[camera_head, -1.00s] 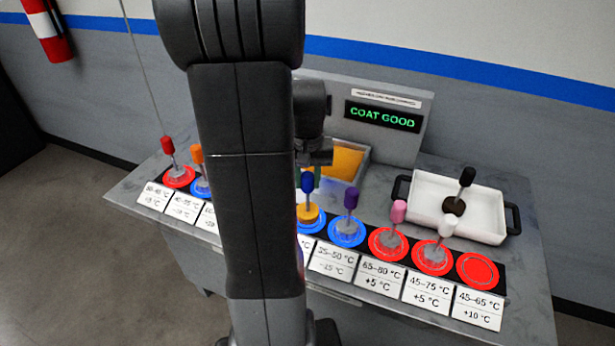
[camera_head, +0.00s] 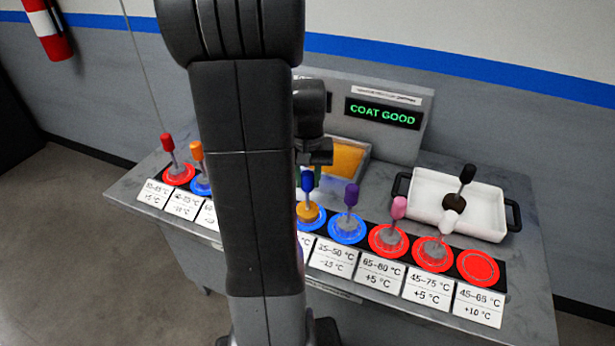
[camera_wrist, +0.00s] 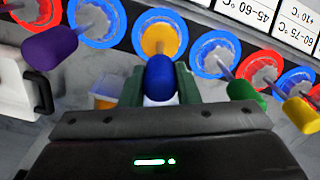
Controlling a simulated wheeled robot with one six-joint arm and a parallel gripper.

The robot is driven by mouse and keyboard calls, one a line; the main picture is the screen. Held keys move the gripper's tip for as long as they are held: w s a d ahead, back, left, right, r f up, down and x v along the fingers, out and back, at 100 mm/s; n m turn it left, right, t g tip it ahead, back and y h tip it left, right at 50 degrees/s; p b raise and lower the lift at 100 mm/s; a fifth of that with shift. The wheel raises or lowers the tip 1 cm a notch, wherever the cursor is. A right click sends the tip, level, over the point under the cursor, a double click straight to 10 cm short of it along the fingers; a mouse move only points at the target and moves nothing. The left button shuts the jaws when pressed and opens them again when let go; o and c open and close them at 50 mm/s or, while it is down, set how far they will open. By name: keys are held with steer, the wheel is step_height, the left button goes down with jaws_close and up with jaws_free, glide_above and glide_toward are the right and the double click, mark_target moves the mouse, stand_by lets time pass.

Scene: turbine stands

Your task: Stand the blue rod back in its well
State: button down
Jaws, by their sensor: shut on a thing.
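The blue rod (camera_head: 308,181) is upright or nearly so, with a blue grip, a thin stem and an orange-yellow base. It stands over a blue-ringed well (camera_head: 319,225) in the front row. My gripper (camera_wrist: 160,82) is shut on the rod's blue grip (camera_wrist: 160,78), one green finger on each side. In the wrist view the orange base (camera_wrist: 159,40) appears inside the blue ring (camera_wrist: 137,27). I cannot tell whether it touches the well's bottom. My arm hides part of the row in the head view.
A purple rod (camera_head: 351,196) stands close to the right, and a green rod (camera_wrist: 243,91) shows on the other side. An orange-filled bin (camera_head: 347,160) lies behind. A white tray (camera_head: 425,190) holds a black rod (camera_head: 467,175). The rightmost red well (camera_head: 477,268) is empty.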

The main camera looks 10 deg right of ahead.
steer(key=shift+s+a+f, duration=0.1)
steer(key=shift+s+f, duration=0.2)
steer(key=shift+f, duration=0.25)
steer(key=c, duration=1.3)
jaws_free()
steer(key=shift+f, duration=0.1)
steer(key=shift+c, duration=0.2)
steer(key=o, duration=0.3)
steer(key=shift+w, duration=0.25)
steer(key=shift+o, duration=1)
steer(key=shift+r, duration=0.2)
steer(key=shift+r, duration=0.15)
